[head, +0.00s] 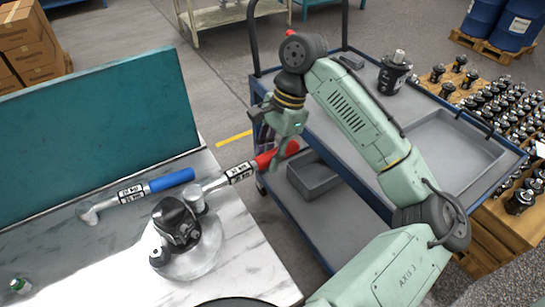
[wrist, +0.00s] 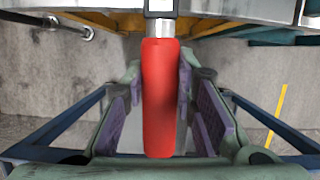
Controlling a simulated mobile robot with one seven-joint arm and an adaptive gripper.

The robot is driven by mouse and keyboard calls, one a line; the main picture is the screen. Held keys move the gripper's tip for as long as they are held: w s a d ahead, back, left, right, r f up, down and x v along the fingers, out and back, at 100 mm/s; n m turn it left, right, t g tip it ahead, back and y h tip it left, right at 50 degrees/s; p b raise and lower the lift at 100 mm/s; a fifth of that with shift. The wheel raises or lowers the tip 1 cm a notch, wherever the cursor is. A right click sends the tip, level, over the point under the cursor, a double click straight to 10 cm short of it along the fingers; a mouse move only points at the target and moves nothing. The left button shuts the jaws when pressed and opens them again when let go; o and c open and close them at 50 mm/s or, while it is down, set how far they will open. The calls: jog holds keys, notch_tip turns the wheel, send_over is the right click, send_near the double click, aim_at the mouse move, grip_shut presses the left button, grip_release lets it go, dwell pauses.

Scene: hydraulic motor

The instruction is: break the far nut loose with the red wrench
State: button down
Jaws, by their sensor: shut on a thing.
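The red wrench (head: 239,173) has a red handle and a labelled metal shaft. My gripper (head: 276,158) is shut on its red handle, out past the table's right edge. In the wrist view the red handle (wrist: 159,95) lies between the purple finger pads. The wrench's head end reaches a silvery cylindrical fitting (head: 194,198) at the back of the black motor (head: 176,222). I cannot tell whether the head is seated around a nut there. The motor stands on a round plate (head: 205,262). A smaller fitting (head: 157,256) shows at the motor's front; the far nut itself is not clearly distinguishable.
A blue-handled wrench (head: 150,188) lies on the marble-topped table left of the red one. A teal panel (head: 100,135) stands along the table's back. A blue cart (head: 330,195) with a grey bin (head: 313,178) stands to the right. A small green-and-white item (head: 20,285) lies front left.

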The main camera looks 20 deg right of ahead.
jog(key=shift+w+a+f+n, duration=0.15)
jog(key=shift+w+n, duration=0.1)
jog(key=shift+w, duration=0.1)
jog(key=shift+w+a+f+n, duration=0.1)
jog(key=shift+w+a+n, duration=0.05)
jog(key=shift+w+n, duration=0.15)
jog(key=shift+w, duration=0.2)
jog(key=shift+w+a+n+g, duration=0.15)
jog(key=shift+w+a+n, duration=0.15)
jog(key=shift+w, duration=0.2)
jog(key=shift+w+a+n+g, duration=0.2)
jog(key=shift+w+n, duration=0.2)
jog(key=shift+w, duration=0.15)
jog(key=shift+w+a+n+g, duration=0.15)
jog(key=shift+w+a+n, duration=0.15)
jog(key=shift+w, duration=0.2)
jog(key=shift+w+a+n+g+h, duration=0.2)
jog(key=shift+w+a+n, duration=0.3)
jog(key=shift+w+n, duration=0.2)
jog(key=shift+w+a+n+g+h, duration=0.1)
jog(key=shift+w+a+n+h, duration=0.1)
jog(key=shift+w+a+n, duration=0.45)
jog(key=shift+w+d, duration=0.15)
jog(key=shift+w+a, duration=0.3)
jog(key=shift+a, duration=0.05)
